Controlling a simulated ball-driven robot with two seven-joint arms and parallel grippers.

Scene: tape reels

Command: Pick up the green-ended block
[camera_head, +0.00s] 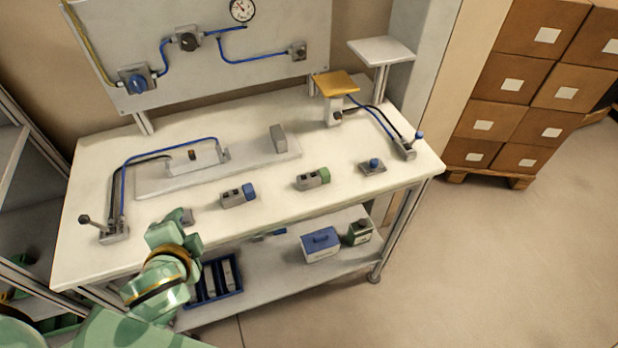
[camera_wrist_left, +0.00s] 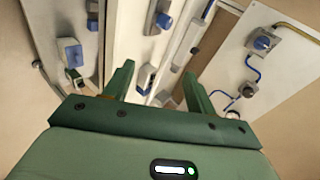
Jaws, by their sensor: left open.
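The green-ended block (camera_head: 313,178) is a grey block with dark top openings and a green right end. It lies on the white workbench (camera_head: 275,218), near its front edge. My left gripper (camera_head: 182,220) is at the bench's front left, well left of the block. The wrist view shows its two green fingers (camera_wrist_left: 160,82) spread apart and empty. My right gripper is in no view.
A similar blue-ended block (camera_head: 238,195) lies between my left gripper and the green-ended block. A blue-button plate (camera_head: 372,166) lies to the right. A long grey fixture (camera_head: 220,168) is behind. A lever box (camera_head: 115,232) stands at the left corner.

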